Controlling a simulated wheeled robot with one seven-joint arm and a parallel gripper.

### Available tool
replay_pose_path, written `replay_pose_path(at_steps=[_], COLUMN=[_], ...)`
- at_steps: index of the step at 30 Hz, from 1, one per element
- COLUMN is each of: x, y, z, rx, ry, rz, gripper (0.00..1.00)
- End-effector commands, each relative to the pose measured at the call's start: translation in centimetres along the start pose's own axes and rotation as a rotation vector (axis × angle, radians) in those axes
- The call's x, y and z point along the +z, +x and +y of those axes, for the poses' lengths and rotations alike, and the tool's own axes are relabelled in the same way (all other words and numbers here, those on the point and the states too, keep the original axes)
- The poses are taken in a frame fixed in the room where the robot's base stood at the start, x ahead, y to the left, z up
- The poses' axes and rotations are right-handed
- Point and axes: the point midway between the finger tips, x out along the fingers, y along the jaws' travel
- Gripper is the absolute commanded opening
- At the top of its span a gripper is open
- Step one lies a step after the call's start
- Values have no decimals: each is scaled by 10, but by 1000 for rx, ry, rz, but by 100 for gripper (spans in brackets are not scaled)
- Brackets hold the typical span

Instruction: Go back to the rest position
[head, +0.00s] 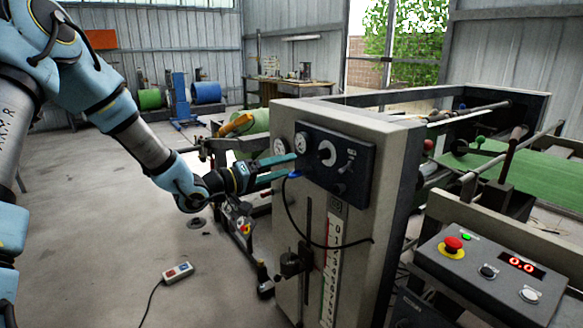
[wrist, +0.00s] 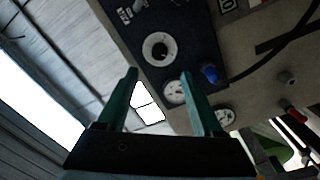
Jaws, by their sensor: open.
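My gripper (head: 290,167) is at the end of my outstretched arm, at the left edge of the dark control panel (head: 355,165) on the grey machine cabinet (head: 390,190). Its two green fingers are apart with nothing between them. In the wrist view the open fingers (wrist: 158,73) point toward the panel (wrist: 185,20), with a round dial knob (wrist: 160,50) beyond the fingertips. A gauge (wrist: 175,91) shows between the fingers. I cannot tell whether a finger touches the panel.
A blue knob (wrist: 210,73) sits beside the right finger in the wrist view. A black cable (head: 290,215) hangs down the cabinet front. A control box (head: 490,272) with a red button (head: 453,244) stands at right. A small switch box (head: 178,272) lies on the open floor (head: 110,220).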

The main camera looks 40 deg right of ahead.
Motion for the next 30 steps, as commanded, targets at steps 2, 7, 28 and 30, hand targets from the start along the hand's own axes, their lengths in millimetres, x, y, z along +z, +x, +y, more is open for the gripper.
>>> replay_pose_path(at_steps=[2, 7, 28, 30], x=[0, 0, -50, -52], y=[-1, -1, -166, -217], z=[0, 0, -98, -105], rx=[0, 0, -821, -990], ry=[0, 0, 239, 241], rz=[0, -1, -27, -55], gripper=[68, 68, 68, 68])
